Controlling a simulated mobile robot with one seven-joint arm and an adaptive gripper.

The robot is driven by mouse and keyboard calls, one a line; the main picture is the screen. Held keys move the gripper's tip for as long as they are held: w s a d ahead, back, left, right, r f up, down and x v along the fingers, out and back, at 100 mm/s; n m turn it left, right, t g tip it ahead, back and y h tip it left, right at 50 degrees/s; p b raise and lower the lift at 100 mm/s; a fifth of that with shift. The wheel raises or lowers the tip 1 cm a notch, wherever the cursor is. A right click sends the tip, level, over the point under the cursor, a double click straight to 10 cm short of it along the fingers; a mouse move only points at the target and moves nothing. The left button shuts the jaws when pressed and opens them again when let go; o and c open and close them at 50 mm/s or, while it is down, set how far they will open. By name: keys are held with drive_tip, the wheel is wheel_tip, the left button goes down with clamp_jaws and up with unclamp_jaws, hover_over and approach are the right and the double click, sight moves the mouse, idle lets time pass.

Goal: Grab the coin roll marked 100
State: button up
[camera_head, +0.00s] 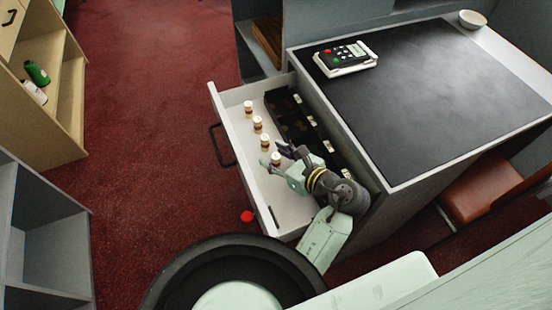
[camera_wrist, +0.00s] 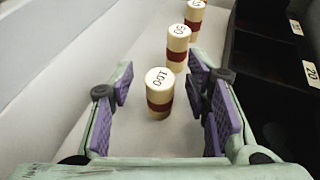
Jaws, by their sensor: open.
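The coin roll marked 100 (camera_wrist: 159,97) stands upright in the wrist view, cream with a dark red band, its number on the top. My gripper (camera_wrist: 162,98) is open, with purple pads on both sides of this roll and visible gaps to it. In the head view the nearest roll (camera_head: 276,158) stands in the open drawer, close to my gripper (camera_head: 281,160). Behind it in the wrist view stand a roll marked 50 (camera_wrist: 178,48) and another roll (camera_wrist: 194,18) whose marking is partly cut off.
The open white drawer (camera_head: 283,213) also holds a black coin tray (camera_head: 296,131) with number labels, right of the rolls. The counter (camera_head: 430,90) with a card terminal (camera_head: 345,57) is to the right. A red round object (camera_head: 247,216) lies on the carpet.

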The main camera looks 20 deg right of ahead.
drive_tip(key=shift+c, duration=0.4)
clamp_jaws()
